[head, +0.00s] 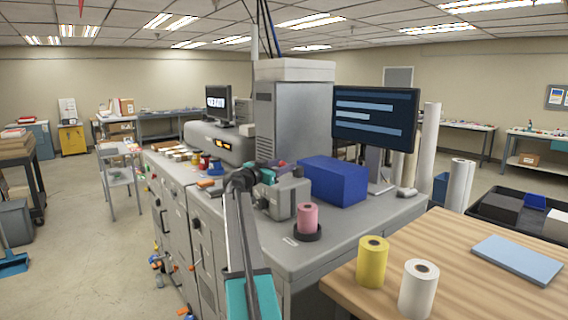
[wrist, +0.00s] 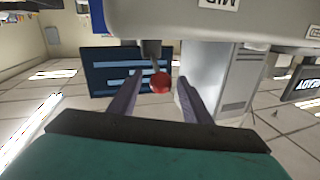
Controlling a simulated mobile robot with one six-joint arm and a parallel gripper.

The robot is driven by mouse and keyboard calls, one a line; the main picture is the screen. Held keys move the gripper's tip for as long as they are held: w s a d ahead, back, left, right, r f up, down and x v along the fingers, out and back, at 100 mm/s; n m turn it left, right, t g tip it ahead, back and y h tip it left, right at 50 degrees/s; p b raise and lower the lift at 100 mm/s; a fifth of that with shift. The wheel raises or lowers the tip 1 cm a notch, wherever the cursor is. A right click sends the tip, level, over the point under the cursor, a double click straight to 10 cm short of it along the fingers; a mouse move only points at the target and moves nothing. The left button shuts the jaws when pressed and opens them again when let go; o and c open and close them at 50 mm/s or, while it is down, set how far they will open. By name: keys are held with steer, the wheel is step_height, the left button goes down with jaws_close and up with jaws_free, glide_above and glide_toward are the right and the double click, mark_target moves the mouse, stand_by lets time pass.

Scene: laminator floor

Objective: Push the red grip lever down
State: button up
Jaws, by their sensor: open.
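The red grip (wrist: 159,83) of the lever shows in the wrist view as a small round knob on a short dark stem. The stem joins a pale grey body that fills the top of that view, which appears upside down. My gripper (wrist: 159,93) is open, with one finger on each side of the red grip and visible gaps between. Whether the grip lies level with the fingertips or beyond them is hard to tell. In the head view my gripper (head: 282,168) is at a small grey device (head: 290,196) on the grey bench.
A blue box (head: 333,180) and a monitor (head: 375,120) stand right of the device, with a tall grey cabinet (head: 293,110) behind. A pink roll (head: 307,218) stands in front. Yellow (head: 372,262) and white (head: 418,289) rolls stand on a wooden table.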

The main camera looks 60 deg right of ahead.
steer(key=shift+d, duration=0.5)
jaws_close()
